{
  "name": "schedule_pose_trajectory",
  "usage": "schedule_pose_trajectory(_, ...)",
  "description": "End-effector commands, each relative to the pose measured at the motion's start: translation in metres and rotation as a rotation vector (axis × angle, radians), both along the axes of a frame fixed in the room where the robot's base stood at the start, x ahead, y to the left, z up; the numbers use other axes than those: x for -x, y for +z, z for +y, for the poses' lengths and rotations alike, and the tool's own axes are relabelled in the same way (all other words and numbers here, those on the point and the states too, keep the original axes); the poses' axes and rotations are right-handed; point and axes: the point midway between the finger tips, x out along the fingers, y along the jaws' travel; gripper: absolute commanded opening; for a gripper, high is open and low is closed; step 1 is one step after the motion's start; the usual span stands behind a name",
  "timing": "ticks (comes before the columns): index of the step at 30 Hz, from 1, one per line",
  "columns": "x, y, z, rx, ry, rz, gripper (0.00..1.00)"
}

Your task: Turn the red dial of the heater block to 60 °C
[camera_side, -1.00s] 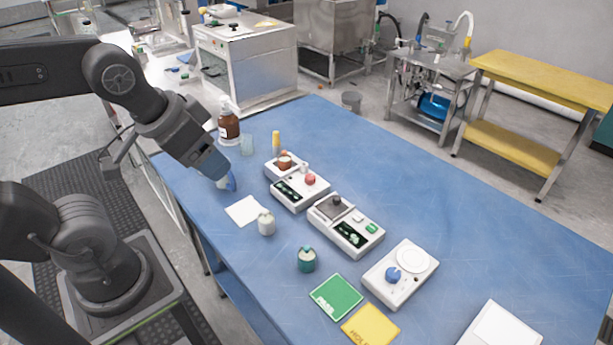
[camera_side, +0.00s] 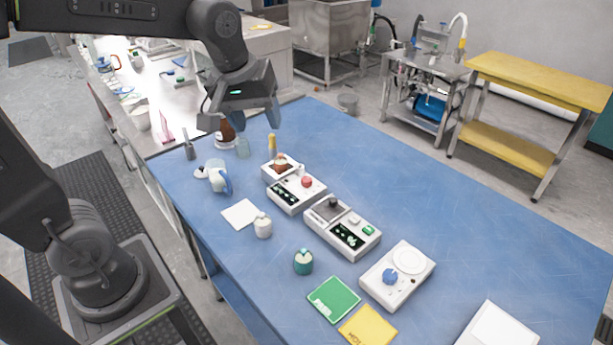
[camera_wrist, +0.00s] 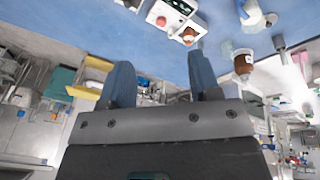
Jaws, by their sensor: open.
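The heater block (camera_side: 290,199) is a white box with a dark panel, on the blue bench near its far left. Its red dial (camera_side: 307,182) sits on top at the right. In the wrist view the red dial (camera_wrist: 161,21) shows near the top edge, on the white block (camera_wrist: 176,10). My gripper (camera_side: 247,120) is raised behind and to the left of the block, apart from the dial. In the wrist view my gripper (camera_wrist: 163,76) has its two blue fingers spread with nothing between them. The dial's setting is too small to read.
A white box with brown contents (camera_side: 282,166) adjoins the heater block. A brown bottle (camera_side: 226,134) stands near my gripper. A second device (camera_side: 342,238), a blue-knobbed device (camera_side: 405,265) and small jars stand nearby. The bench's right side (camera_side: 480,240) is largely clear.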

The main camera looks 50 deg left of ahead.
Motion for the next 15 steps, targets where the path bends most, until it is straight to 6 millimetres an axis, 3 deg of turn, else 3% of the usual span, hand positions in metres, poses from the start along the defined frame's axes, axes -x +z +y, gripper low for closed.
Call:
schedule_pose_trajectory(3,-0.046,-0.016,0.012,0.060,0.234,0.071,0.57)
schedule_pose_trajectory(9,-0.112,-0.057,0.034,0.132,0.636,0.172,0.57)
schedule_pose_trajectory(15,-0.152,-0.100,0.051,0.162,0.931,0.235,0.57)
